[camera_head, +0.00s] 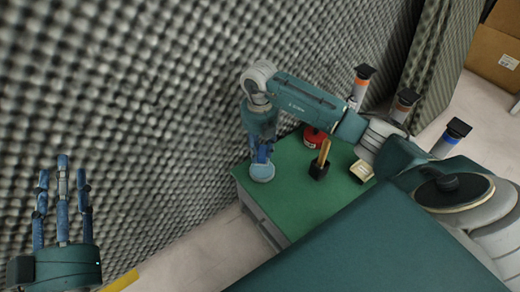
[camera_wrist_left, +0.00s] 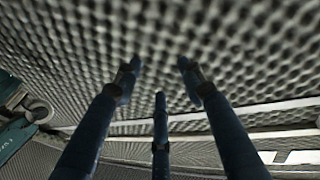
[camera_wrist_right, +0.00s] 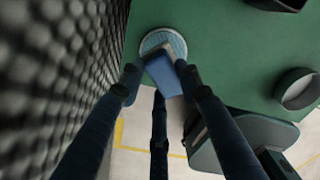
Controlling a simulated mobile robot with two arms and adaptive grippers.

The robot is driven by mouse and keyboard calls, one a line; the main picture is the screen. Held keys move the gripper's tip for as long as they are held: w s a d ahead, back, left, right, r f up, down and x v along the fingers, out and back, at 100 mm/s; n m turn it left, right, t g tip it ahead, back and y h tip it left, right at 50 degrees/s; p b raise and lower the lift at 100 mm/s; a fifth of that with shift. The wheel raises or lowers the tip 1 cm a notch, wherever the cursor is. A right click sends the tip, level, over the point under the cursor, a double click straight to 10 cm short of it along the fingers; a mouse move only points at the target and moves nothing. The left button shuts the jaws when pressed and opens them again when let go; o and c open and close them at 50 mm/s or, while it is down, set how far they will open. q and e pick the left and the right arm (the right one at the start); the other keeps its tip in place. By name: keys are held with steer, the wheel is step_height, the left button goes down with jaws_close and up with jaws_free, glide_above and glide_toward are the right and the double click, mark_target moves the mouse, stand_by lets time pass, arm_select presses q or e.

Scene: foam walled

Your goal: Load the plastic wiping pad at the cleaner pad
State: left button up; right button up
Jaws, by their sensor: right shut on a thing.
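A blue block-like piece (camera_wrist_right: 165,74), which I take to be the plastic wiping pad, sits between the fingers of my right gripper (camera_wrist_right: 157,80). My right gripper (camera_head: 262,153) is shut on it and points down at the table's left corner. A round light-blue disc with a pale rim (camera_wrist_right: 163,40), perhaps the cleaner pad, lies directly under or against the blue piece; it also shows in the head view (camera_head: 262,173). The blue piece hides part of the disc, and I cannot tell whether they touch. My left gripper (camera_head: 63,180) is open and empty, far from the table, by the foam wall.
The green table (camera_head: 290,200) holds a red container (camera_head: 314,137), a black holder (camera_head: 319,170) with a tan stick, and a small cream box (camera_head: 361,171). The foam wall (camera_head: 140,120) runs close along the table's left side. The table's front middle is clear.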

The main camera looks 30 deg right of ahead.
steer(key=shift+r+p, duration=0.35)
steer(key=shift+r, duration=0.1)
arm_select(q)
step_height(320, 180, down, 8)
steer(key=a+g+y, duration=0.1)
steer(key=g, duration=0.3)
steer(key=shift+s+f+p, duration=0.15)
steer(key=shift+f+p, duration=0.1)
steer(key=shift+p, duration=0.1)
arm_select(e)
steer(key=shift+r, duration=0.4)
arm_select(q)
steer(key=shift+a, duration=0.1)
